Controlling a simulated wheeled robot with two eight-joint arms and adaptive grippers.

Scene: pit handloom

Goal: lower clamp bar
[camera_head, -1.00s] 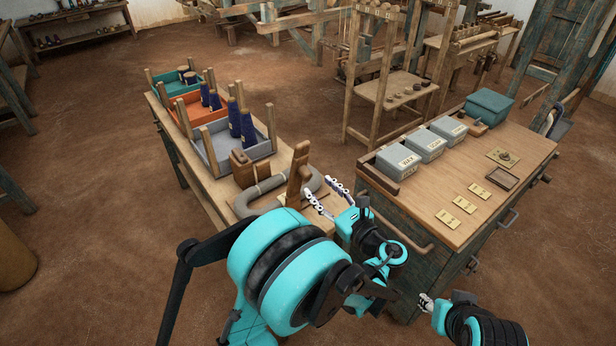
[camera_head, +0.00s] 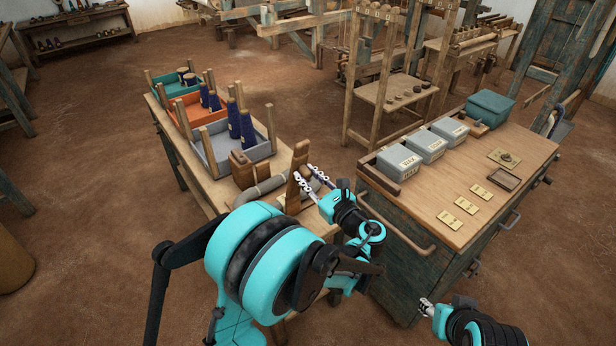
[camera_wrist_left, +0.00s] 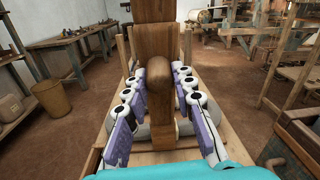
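A wooden clamp bar (camera_head: 298,168) stands upright at the near end of the left bench, beside a grey curved roll (camera_head: 262,187). In the left wrist view the bar (camera_wrist_left: 153,38) fills the top middle, with a rounded wooden handle (camera_wrist_left: 159,90) pointing at the camera. My left gripper (camera_head: 307,176) is at the bar. In its wrist view the fingers (camera_wrist_left: 160,84) are apart, one on each side of the handle, with gaps visible. My right gripper (camera_head: 427,307) hangs low beside the cabinet, and its fingers are too small to read.
The bench holds grey (camera_head: 225,168), orange (camera_head: 176,112) and teal (camera_head: 166,88) trays, with dark blue cones. At right, a cabinet (camera_head: 400,262) with a front rail (camera_head: 397,232) carries grey boxes (camera_head: 398,160) and brass plates. Floor lies open at left.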

